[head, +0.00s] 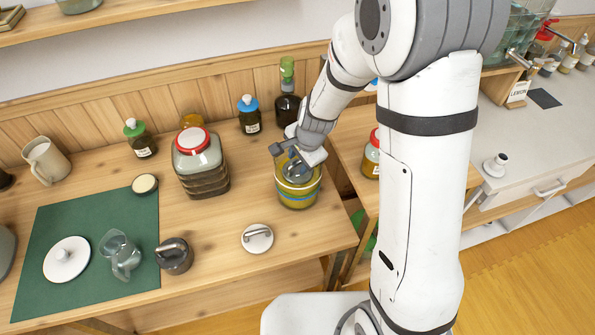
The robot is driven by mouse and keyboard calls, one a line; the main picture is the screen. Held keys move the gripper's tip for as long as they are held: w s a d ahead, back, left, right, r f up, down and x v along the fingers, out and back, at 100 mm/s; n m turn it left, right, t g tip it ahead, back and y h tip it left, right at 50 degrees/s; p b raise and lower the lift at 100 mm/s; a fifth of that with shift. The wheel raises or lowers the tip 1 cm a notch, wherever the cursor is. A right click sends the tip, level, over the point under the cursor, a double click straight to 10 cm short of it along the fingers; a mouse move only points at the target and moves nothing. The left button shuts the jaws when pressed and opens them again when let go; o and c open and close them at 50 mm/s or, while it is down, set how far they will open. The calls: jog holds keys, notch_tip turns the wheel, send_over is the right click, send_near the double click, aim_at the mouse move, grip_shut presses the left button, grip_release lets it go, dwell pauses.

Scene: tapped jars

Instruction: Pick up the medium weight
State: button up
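A dark grey weight-like piece with a loop handle (175,256) stands at the right edge of the green mat. I cannot tell whether it is the medium weight. My gripper (290,160) points down at the mouth of a glass jar (298,196) with yellowish contents and a blue band, near the table's right side. A grey rounded thing (296,174) shows in the jar's mouth, just under the gripper. It may be another weight; the fingers partly cover it. Whether the fingers are open or shut on it is too small to tell.
A large red-lidded jar (201,165) stands left of the gripper. A white knobbed lid (257,238) lies in front. The green mat (95,215) holds a glass jug (121,256) and a white lid (66,261). Small bottles (249,115) line the back.

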grip_shut()
dwell(1.3)
